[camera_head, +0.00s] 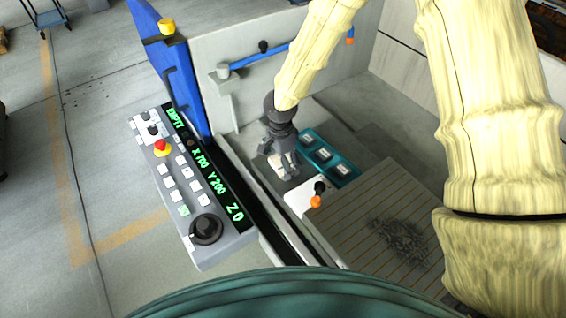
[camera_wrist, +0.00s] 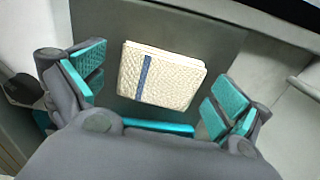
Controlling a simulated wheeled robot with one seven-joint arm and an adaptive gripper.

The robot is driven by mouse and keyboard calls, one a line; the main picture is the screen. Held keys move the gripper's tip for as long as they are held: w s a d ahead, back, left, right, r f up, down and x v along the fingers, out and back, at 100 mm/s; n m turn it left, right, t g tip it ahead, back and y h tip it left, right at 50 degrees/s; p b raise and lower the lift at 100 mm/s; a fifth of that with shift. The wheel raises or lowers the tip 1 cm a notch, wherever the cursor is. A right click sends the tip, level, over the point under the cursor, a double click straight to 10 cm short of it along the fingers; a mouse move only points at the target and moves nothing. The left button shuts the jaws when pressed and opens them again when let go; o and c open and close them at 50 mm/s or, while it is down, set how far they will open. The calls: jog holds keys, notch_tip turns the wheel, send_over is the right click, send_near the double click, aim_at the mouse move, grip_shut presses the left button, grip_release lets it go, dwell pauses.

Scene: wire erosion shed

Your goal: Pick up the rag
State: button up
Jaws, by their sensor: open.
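The rag (camera_wrist: 175,80) is a folded cream cloth with a blue stripe, lying flat on a dark grey surface. In the wrist view it lies between and ahead of my open fingers, with a gap on each side. In the head view only a bit of the pale rag (camera_head: 279,166) shows beneath my gripper (camera_head: 282,163). My gripper points down over it. In the wrist view, my gripper (camera_wrist: 155,95) has teal pads on both fingers and holds nothing.
A white block with an orange-tipped part (camera_head: 316,200) and a slatted plate with a dark patch (camera_head: 390,235) are nearer. A control panel (camera_head: 190,185) stands left. A grey wall with a blue bar (camera_head: 265,55) rises behind.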

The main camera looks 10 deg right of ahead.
jog(key=shift+w+f, duration=0.1)
jog(key=shift+f, duration=0.05)
jog(key=c, duration=0.9)
jog(key=shift+r+b, duration=0.45)
jog(key=shift+r, duration=0.45)
jog(key=shift+r+b, duration=0.3)
jog(key=shift+r, duration=0.55)
jog(key=s+a+r+b, duration=0.1)
jog(key=s+a+b, duration=0.3)
jog(key=s+a, duration=0.5)
jog(key=s, duration=0.4)
jog(key=shift+s+r, duration=0.15)
jog(key=shift+r, duration=0.15)
